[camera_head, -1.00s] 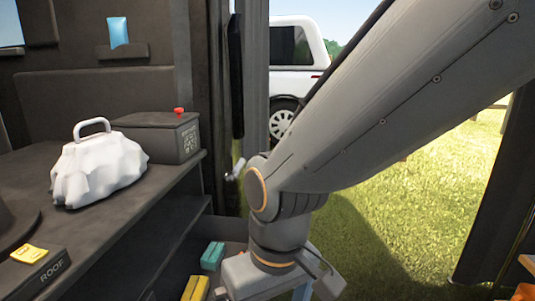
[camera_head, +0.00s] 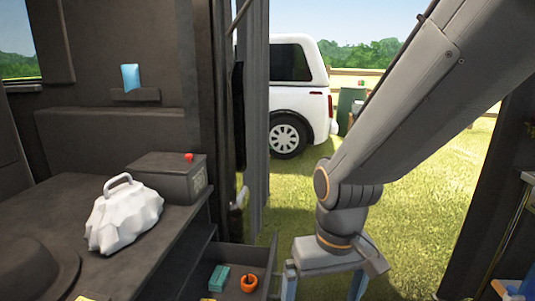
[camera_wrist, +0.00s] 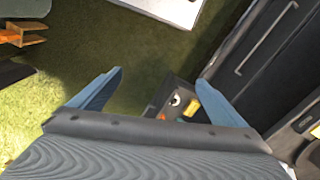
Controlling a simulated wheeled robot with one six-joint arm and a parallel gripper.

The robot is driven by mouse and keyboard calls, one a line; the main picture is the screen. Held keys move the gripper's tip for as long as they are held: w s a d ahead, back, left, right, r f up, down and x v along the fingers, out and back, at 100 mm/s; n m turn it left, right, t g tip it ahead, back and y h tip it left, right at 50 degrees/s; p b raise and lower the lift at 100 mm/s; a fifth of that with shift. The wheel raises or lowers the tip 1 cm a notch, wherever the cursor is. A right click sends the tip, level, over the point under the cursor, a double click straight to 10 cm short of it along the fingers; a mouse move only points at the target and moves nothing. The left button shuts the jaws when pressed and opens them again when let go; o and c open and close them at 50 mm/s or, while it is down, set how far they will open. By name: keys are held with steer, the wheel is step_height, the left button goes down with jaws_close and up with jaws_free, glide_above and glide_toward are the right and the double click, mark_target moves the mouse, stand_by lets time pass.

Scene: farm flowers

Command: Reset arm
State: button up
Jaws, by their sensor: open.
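My gripper (camera_wrist: 155,92) shows in the wrist view with its two blue fingers spread wide apart and nothing between them. It points down over grass and a dark floor. In the head view my gripper (camera_head: 325,281) hangs at the lower middle, with its blue fingers pointing down, to the right of an open drawer (camera_head: 262,257). My arm reaches in from the upper right.
A dark counter (camera_head: 150,240) on the left holds a white bag (camera_head: 125,215) and a dark box (camera_head: 170,177) with a red knob. The drawer holds a teal item (camera_head: 219,278) and an orange item (camera_head: 249,283). A white car (camera_head: 300,95) stands outside on grass.

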steer(key=s+d+r+m+p, duration=0.2)
steer(key=d+r+p, duration=0.7)
steer(key=r+p, duration=0.1)
steer(key=shift+r+m+h+p, duration=0.2)
steer(key=shift+m+h+p, duration=0.1)
steer(key=shift+p, duration=0.3)
steer(key=shift+s, duration=0.1)
